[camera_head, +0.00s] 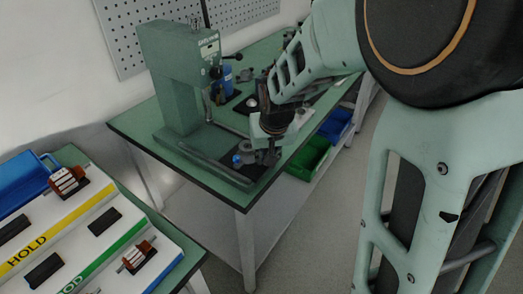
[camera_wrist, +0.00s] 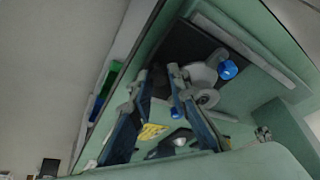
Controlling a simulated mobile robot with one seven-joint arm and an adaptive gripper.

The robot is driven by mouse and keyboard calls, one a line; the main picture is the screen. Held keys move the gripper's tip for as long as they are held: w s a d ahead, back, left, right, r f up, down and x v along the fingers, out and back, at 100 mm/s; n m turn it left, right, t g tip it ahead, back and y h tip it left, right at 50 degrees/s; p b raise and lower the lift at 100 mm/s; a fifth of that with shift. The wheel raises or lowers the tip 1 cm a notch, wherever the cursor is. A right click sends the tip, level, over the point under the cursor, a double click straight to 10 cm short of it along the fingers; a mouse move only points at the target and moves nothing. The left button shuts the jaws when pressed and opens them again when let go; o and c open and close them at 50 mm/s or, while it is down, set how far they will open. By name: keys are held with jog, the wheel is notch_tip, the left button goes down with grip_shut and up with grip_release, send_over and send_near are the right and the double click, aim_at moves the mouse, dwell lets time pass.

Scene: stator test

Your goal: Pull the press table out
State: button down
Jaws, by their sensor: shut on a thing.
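The green press (camera_head: 178,85) stands on the green bench, with its column upright and its low base running toward the bench's front corner. The press table (camera_wrist: 186,42) shows in the wrist view as a dark plate between pale rails. It carries a pale round part (camera_wrist: 203,76) with a blue knob (camera_wrist: 228,70) beside it. My gripper (camera_head: 268,157) is low at the front edge of the press base. In the wrist view its two fingers (camera_wrist: 160,76) point at the near edge of the press table and are shut on it. The exact contact is hard to see.
A near bench with a white board (camera_head: 75,235) marked HOLD holds several small parts and a blue bin (camera_head: 24,183). Green (camera_head: 308,157) and blue (camera_head: 337,124) bins sit under the press bench's right side. The floor to its right is clear apart from my arm.

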jog(key=shift+s+d, duration=0.1)
jog(key=shift+d, duration=0.1)
jog(key=c, duration=1.8)
grip_release()
jog(key=shift+r, duration=0.1)
jog(key=v, duration=0.7)
jog(key=shift+s+r, duration=0.15)
jog(key=shift+r, duration=0.05)
